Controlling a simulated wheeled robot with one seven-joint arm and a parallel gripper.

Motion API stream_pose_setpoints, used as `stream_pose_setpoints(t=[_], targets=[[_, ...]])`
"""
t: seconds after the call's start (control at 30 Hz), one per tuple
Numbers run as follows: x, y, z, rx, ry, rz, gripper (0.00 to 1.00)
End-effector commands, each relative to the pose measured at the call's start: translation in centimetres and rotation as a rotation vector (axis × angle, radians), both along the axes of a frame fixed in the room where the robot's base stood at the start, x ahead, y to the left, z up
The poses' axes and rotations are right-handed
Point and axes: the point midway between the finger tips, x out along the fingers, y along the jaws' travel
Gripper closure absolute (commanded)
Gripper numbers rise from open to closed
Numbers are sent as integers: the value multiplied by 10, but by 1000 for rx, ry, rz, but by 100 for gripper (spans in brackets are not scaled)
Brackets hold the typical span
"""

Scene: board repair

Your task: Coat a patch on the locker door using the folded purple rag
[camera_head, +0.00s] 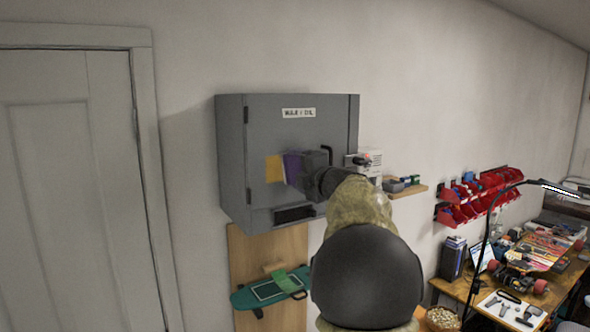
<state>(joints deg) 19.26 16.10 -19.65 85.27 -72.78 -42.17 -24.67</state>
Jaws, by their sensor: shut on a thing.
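The grey locker (230,160) hangs on the wall with its door (270,130) shut, a label (298,113) near the top and a dark handle (327,153) at right. A yellow-orange patch (273,168) shows on the door left of my gripper. The folded purple rag (292,167) is at the door face, just right of the yellow patch. My gripper (306,170) is shut on the rag; its fingers are largely hidden by my own arm. Whether the rag touches the door is not clear.
A green skateboard (262,292) is on a wooden panel (241,258) below the locker. A shelf (410,191) with small items is right of it. Red bins (470,200) and a cluttered workbench (475,293) stand further right; a closed door (70,190) is at left.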

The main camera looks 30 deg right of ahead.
Motion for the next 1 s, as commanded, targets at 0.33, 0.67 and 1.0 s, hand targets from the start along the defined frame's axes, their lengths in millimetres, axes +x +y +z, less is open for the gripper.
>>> stream_pose_setpoints(t=[0.33, 0.67, 1.0], targets=[[2, 0, 0, 0, -1, 0, 42], [2, 10, 0, 0, -2, 3, 42], [-1, 35, -1, 0, -2, 5, 42]])
